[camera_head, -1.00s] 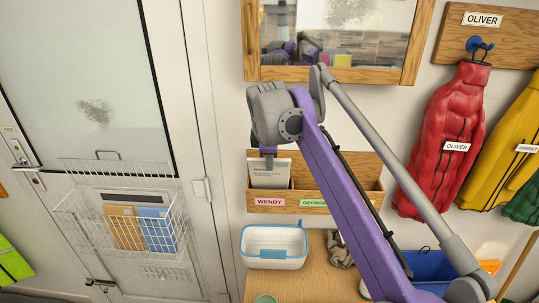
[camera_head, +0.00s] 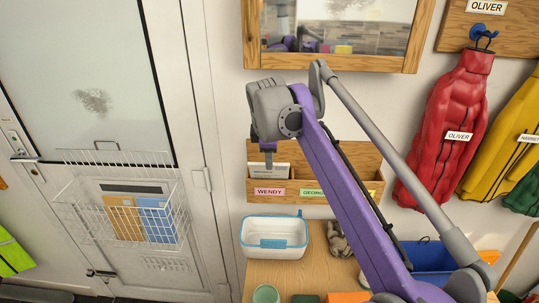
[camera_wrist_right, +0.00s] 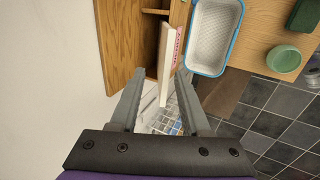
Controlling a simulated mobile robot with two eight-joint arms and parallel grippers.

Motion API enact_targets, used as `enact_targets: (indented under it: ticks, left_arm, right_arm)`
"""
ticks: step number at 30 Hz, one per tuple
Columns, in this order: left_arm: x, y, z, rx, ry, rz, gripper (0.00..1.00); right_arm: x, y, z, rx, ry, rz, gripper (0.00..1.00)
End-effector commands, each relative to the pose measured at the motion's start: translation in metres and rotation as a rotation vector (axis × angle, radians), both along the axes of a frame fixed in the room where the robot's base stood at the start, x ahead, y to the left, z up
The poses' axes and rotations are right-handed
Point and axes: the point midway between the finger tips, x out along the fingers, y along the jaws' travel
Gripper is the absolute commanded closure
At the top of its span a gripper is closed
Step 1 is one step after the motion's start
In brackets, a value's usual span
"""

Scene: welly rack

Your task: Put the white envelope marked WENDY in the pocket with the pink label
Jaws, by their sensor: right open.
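The white envelope (camera_head: 283,170) stands in the leftmost pocket of the wooden rack (camera_head: 257,153) on the wall. Its top shows above the front edge, over the pink label WENDY (camera_head: 270,191); its lower part and name are hidden. My right gripper (camera_head: 268,160) is open just above that pocket. In the right wrist view the white envelope (camera_wrist_right: 164,75) shows as a thin edge between the open fingers (camera_wrist_right: 160,75), with a gap on each side. The pink label shows beside it. My left gripper is not in view.
A wire basket (camera_head: 88,232) on the door holds brown and blue items. Below the rack, a white tub (camera_head: 275,224) stands on a wooden top with a green pot (camera_head: 266,294). A mirror (camera_head: 420,38) hangs above. Red and yellow coats hang at the right.

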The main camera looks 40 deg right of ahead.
Motion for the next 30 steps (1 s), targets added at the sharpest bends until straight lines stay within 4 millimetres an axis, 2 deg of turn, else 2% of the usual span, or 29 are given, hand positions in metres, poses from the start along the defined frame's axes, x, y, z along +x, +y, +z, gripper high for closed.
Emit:
enact_targets:
  ticks: [4,7,15,21,30]
  left_arm:
    - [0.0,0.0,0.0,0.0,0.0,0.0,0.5]
    - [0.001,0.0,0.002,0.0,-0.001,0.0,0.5]
    - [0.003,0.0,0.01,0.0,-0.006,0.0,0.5]
    - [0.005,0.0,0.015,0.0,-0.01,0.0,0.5]
    - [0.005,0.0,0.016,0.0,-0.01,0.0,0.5]
  right_arm:
    - [-0.001,0.001,0.003,0.0,0.0,0.0,0.53]
    - [-0.004,0.004,0.013,0.0,0.0,0.0,0.53]
    - [-0.022,0.019,0.062,0.0,0.0,0.001,0.53]
    - [-0.032,0.027,0.089,-0.001,0.0,0.001,0.53]
    - [-0.036,0.03,0.098,0.0,0.0,0.0,0.53]
